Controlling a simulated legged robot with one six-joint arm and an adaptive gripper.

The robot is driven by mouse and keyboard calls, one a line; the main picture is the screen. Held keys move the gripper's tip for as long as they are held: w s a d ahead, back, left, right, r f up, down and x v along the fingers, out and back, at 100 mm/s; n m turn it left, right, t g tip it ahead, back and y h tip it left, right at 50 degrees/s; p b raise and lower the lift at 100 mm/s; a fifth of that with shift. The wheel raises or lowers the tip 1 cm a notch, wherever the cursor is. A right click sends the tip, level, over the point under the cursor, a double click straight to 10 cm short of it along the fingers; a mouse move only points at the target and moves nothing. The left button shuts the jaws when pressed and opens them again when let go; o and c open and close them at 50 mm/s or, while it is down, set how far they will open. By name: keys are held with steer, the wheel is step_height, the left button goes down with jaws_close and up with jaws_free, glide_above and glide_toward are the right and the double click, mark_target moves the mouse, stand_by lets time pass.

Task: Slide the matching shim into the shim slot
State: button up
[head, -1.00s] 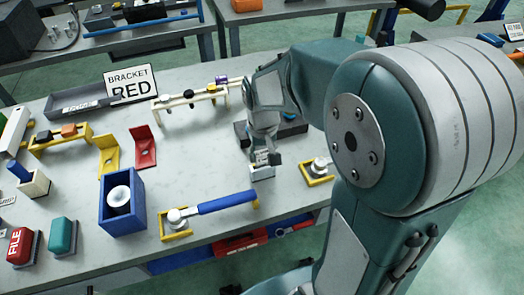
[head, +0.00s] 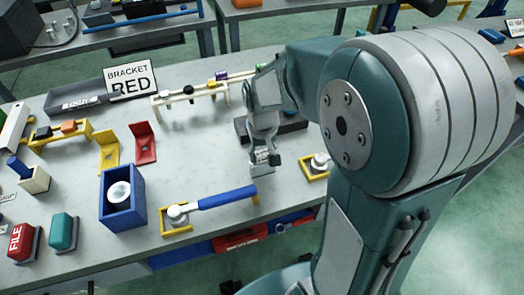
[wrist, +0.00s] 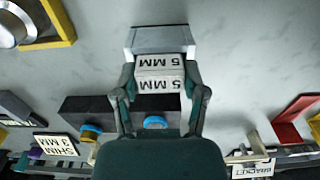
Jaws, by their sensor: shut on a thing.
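My gripper (wrist: 160,74) is shut on a pale shim (wrist: 159,86) marked "5 MM", its fingers on both sides of it in the wrist view. Directly beyond the shim is a grey block (wrist: 162,38), with a second "5 MM" label between the two. The shim lines up with the block and appears to touch it; how far it reaches into a slot is hidden. In the head view my gripper (head: 263,160) is low over the bench near its front edge, and the shim is too small to make out.
A yellow-framed fixture (head: 315,169) stands to the right. A blue-handled tool (head: 227,197) lies in front. Bench between the red bracket (head: 143,146) and my gripper is clear.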

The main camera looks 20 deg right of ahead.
steer(key=shift+f, duration=0.25)
steer(key=o, duration=1.2)
steer(key=shift+o, duration=0.4)
steer(key=shift+r, duration=3.55)
steer(key=s+r+t, duration=0.2)
steer(key=s+r, duration=0.2)
steer(key=s, duration=0.3)
steer(key=s+r+t, duration=0.3)
steer(key=s, duration=0.4)
steer(key=shift+r+t, duration=0.3)
steer(key=shift+r, duration=0.1)
